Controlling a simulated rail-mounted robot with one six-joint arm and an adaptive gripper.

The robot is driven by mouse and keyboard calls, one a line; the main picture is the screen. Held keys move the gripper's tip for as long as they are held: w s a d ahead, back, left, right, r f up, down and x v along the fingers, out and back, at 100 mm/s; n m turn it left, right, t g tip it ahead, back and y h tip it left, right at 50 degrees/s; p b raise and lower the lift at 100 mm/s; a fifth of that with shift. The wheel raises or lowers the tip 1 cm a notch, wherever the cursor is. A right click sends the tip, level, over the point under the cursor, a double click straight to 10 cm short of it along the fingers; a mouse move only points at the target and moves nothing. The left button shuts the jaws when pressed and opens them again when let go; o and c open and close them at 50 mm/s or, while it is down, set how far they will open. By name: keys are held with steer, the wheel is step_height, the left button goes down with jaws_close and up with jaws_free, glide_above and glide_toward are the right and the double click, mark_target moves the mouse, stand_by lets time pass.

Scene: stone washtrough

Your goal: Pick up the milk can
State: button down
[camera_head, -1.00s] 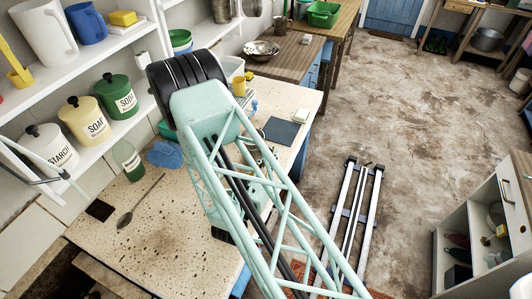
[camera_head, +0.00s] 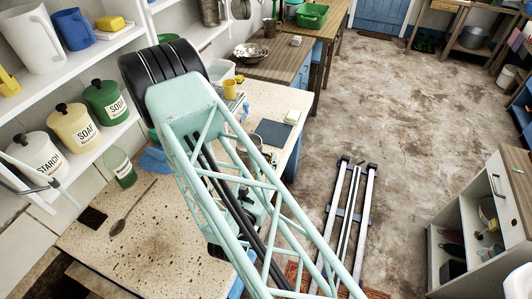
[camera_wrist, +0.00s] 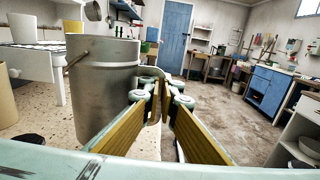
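The milk can (camera_wrist: 103,92) is a grey metal vessel with a wire bail, upright on the speckled counter in the left half of the wrist view. A metal strap handle at its right side reaches toward my fingertips. My gripper (camera_wrist: 165,104) has two fingers with yellow pads. They stand apart on either side, with the strap handle at or between their tips. I cannot tell whether the pads touch it. In the head view my arm covers most of the can and my gripper.
The counter (camera_head: 150,235) carries a spoon (camera_head: 132,207), a dark slate (camera_head: 272,133) and a yellow mug (camera_head: 230,89). Jars marked starch (camera_head: 36,155), soap (camera_head: 75,130) and soda (camera_head: 107,103) stand on the left shelf. The floor (camera_head: 420,130) at right is open.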

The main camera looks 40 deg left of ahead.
steer(key=s+d+r, duration=0.1)
steer(key=s+d, duration=0.4)
steer(key=d, duration=0.3)
steer(key=shift+s+d, duration=0.2)
steer(key=shift+s, duration=0.05)
stand_by(0.4)
